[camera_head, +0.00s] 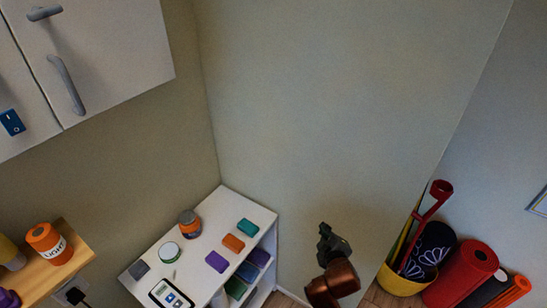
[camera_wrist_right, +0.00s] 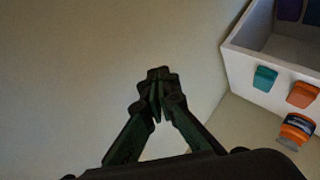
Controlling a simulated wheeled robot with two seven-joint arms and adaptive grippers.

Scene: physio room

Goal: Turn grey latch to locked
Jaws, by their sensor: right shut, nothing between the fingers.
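A white wall cabinet (camera_head: 110,45) is at the upper left of the head view. A short grey latch (camera_head: 45,13) sits on it near the top edge, lying roughly level with a slight tilt. A longer grey bar handle (camera_head: 66,85) is below it on the same door. No lock marking is readable. My right gripper (camera_head: 324,232) is low, right of centre in the head view, far from the latch. It is shut and empty; its fingertips meet in the right wrist view (camera_wrist_right: 158,78). The latch does not show in the wrist view. My left gripper is not in view.
A white shelf unit (camera_head: 137,267) bears coloured blocks, jars and a meter. A wooden shelf (camera_head: 77,261) with an orange tub is at left. A yellow bin (camera_head: 398,283) with rolled mats stands right. The wall between is bare. A blue switch (camera_head: 12,122) is on the cabinet.

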